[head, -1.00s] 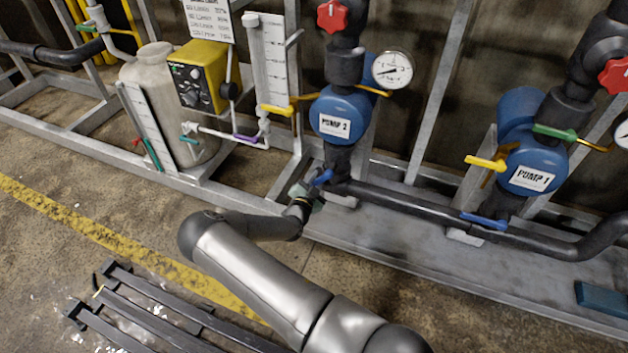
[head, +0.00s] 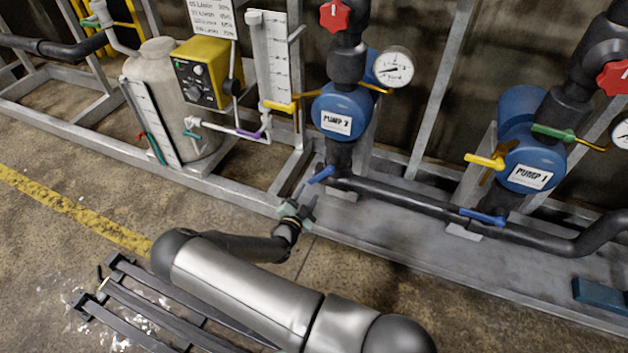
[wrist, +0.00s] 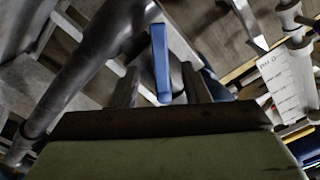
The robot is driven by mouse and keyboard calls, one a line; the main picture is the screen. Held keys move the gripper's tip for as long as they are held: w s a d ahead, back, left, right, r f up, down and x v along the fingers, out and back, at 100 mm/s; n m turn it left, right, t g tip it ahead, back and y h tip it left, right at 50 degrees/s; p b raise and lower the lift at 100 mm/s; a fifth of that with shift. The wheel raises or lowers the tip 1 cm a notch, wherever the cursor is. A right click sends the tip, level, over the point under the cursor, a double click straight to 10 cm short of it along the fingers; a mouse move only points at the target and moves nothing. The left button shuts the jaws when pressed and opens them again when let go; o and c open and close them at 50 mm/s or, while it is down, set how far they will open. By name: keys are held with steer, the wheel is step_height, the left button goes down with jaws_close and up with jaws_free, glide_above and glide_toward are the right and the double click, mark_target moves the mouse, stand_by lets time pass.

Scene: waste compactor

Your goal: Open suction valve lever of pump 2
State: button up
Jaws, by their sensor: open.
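The blue suction valve lever (head: 321,174) of pump 2 (head: 337,112) is on the black pipe below the blue pump body. It sticks out from the pipe toward the lower left, at an angle to it. My gripper (head: 305,198) is open and empty, just below and in front of the lever, with a visible gap between them. In the wrist view the blue lever (wrist: 160,60) appears upright, framed between the two dark fingers, beside the grey pipe. I cannot tell from this view how deep the lever lies.
Pump 1 (head: 532,165) at right has its own blue lever (head: 482,216) lying nearly along the pipe. Yellow handles (head: 282,106) and a pressure gauge (head: 393,67) are near pump 2. The metal frame rail (head: 240,197) runs in front. A dark rack (head: 165,310) lies on the floor.

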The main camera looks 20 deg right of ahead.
steer(key=p+v, duration=0.1)
steer(key=v, duration=0.7)
